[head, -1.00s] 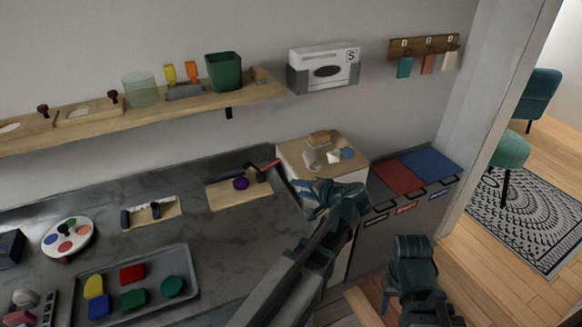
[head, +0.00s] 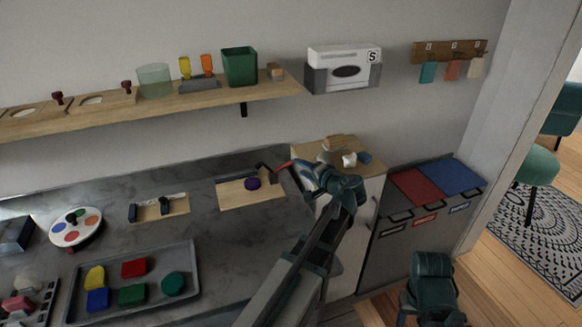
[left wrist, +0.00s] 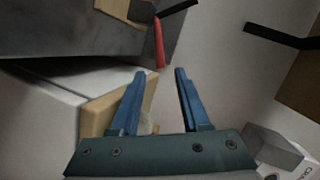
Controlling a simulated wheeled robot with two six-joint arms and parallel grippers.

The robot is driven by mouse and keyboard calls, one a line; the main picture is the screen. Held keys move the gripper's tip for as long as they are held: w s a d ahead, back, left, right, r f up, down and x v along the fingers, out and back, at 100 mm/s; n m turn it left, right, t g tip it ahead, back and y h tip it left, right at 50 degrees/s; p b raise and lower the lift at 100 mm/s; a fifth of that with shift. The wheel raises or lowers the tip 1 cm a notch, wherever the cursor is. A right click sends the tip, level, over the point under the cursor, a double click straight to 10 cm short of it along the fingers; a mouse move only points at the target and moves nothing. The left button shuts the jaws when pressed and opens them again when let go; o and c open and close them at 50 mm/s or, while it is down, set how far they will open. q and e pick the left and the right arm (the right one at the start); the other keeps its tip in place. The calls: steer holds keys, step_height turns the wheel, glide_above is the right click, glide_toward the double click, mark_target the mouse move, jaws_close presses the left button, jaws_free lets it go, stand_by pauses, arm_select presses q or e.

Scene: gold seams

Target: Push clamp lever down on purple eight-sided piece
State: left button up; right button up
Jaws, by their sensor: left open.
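The purple eight-sided piece (head: 253,183) lies on a wooden board at the back right of the grey counter. A black clamp (head: 266,171) stands at the board's right side, and its red lever (head: 284,165) slants up to the right. My left gripper (head: 297,169) is open and empty beside the lever's outer end. In the left wrist view, the red lever (left wrist: 159,44) points toward the gap between my blue fingertips (left wrist: 160,72); contact cannot be told. The purple piece is not seen there. My right gripper's fingers are not seen.
A wooden-topped cabinet (head: 369,167) with small items stands just behind my left gripper. A grey tray (head: 187,255) of coloured pieces and a paint palette (head: 72,229) are on the counter's left. A shelf (head: 222,97) runs above. The counter's middle is clear.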

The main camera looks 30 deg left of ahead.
mark_target(291, 163)
arm_select(q)
steer(key=b+x, duration=0.1)
steer(key=x, duration=0.6)
steer(key=shift+a+b, duration=0.1)
steer(key=shift+b, duration=0.2)
jaws_close()
stand_by(1.1)
